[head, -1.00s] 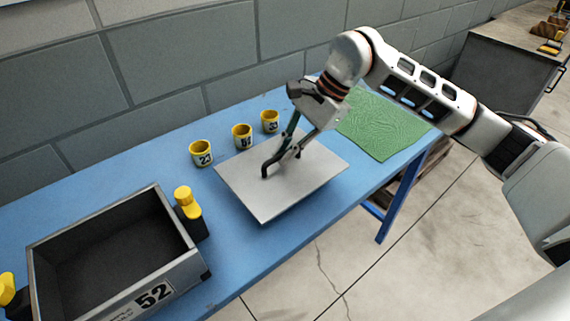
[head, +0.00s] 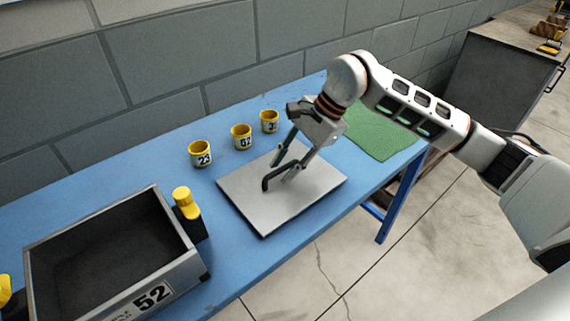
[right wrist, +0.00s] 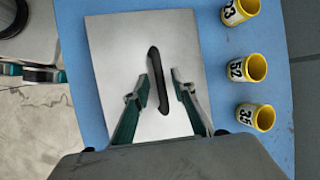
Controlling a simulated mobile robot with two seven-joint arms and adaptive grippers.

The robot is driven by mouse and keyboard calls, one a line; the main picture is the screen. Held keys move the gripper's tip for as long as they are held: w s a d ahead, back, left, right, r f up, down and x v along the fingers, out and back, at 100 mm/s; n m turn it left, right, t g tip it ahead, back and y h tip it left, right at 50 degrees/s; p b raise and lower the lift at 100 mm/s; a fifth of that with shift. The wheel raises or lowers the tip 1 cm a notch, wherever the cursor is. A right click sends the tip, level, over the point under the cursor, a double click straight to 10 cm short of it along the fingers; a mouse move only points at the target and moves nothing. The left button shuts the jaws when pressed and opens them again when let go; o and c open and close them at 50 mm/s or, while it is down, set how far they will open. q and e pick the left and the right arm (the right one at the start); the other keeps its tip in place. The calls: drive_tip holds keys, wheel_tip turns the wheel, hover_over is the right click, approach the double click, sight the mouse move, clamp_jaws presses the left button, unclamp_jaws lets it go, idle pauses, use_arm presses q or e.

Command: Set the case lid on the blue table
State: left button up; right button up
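The case lid (head: 310,190) is a flat pale grey plate with a dark bar handle (right wrist: 158,80). It lies flat on the blue table (head: 235,250), right of the case. My right gripper (head: 280,180) is over the lid, its fingers on either side of the handle. In the right wrist view a gap shows between the handle and each finger, so it is open. The grey case (head: 185,282), marked 52, stands open and appears empty at the left.
Three yellow cups with number labels stand behind the lid: one marked 23 (head: 200,155), a middle one marked 52 (head: 241,138) and a far one (head: 269,122). A green mat (head: 385,135) lies to the right. Yellow-topped latches (head: 186,202) flank the case. A wall runs behind.

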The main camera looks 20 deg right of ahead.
drive_tip(key=shift+d+r, duration=0.1)
drive_tip(key=shift+r, duration=0.25)
drive_tip(key=p+v, duration=0.1)
drive_tip(key=v, duration=1)
drive_tip(key=shift+d+r, duration=0.2)
drive_tip(key=shift+d, duration=0.05)
drive_tip(key=shift+s, duration=0.1)
